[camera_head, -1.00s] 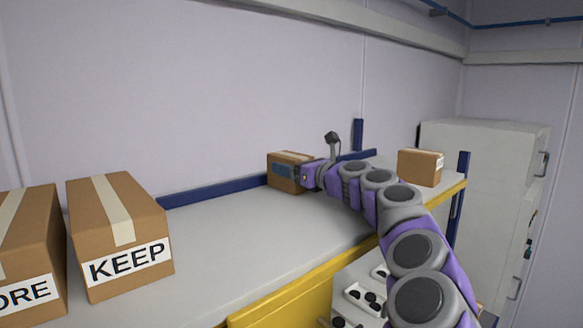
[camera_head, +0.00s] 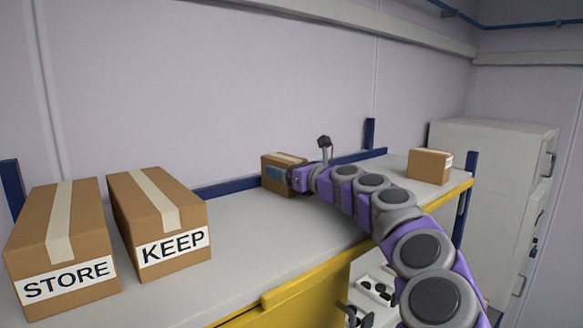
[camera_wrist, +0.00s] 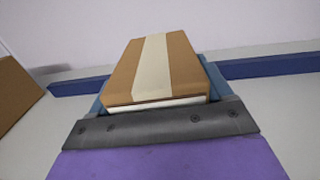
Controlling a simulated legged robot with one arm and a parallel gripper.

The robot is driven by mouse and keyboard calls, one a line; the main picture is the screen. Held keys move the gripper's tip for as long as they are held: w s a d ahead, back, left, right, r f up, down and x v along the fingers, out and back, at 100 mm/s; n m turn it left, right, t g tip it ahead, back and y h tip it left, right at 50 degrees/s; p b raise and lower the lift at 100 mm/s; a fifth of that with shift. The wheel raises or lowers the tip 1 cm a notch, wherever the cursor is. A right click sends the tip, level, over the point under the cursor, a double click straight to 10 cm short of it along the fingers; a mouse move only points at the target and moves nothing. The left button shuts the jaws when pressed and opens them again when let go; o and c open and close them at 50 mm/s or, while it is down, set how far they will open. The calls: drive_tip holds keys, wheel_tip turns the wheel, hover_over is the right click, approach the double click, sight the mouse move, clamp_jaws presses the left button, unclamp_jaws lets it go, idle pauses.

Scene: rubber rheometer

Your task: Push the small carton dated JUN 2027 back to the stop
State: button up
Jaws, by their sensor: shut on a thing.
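A small brown carton (camera_head: 287,158) with a pale tape strip stands at the back of the shelf, by the blue rail (camera_head: 228,188) along the wall. My gripper (camera_head: 277,175) is shut on this carton, with a blue finger across its side. The wrist view shows the carton (camera_wrist: 128,72) upright between the blue fingers, a white label edge along its near side. I cannot read a date there. The blue rail (camera_wrist: 270,66) runs behind it; I cannot tell whether they touch. Another small carton (camera_head: 428,166) stands apart at the shelf's right end, its label unreadable.
Large cartons marked STORE (camera_head: 55,250) and KEEP (camera_head: 150,220) stand on the left. The grey shelf (camera_head: 265,235) is clear between KEEP and my arm. Its front edge is yellow (camera_head: 310,282). A pale cabinet (camera_head: 490,180) stands beyond the right end.

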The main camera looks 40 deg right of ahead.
drive_tip(key=shift+d+f, duration=0.2)
drive_tip(key=shift+d, duration=0.6)
drive_tip(key=shift+r+p, duration=0.1)
drive_tip(key=shift+p, duration=0.3)
drive_tip(key=shift+d, duration=0.1)
drive_tip(key=shift+d, duration=0.1)
drive_tip(key=shift+s+d, duration=0.1)
drive_tip(key=shift+d, duration=0.3)
drive_tip(key=o, duration=1.3)
drive_tip(key=shift+d, duration=0.3)
drive_tip(key=shift+a, duration=0.15)
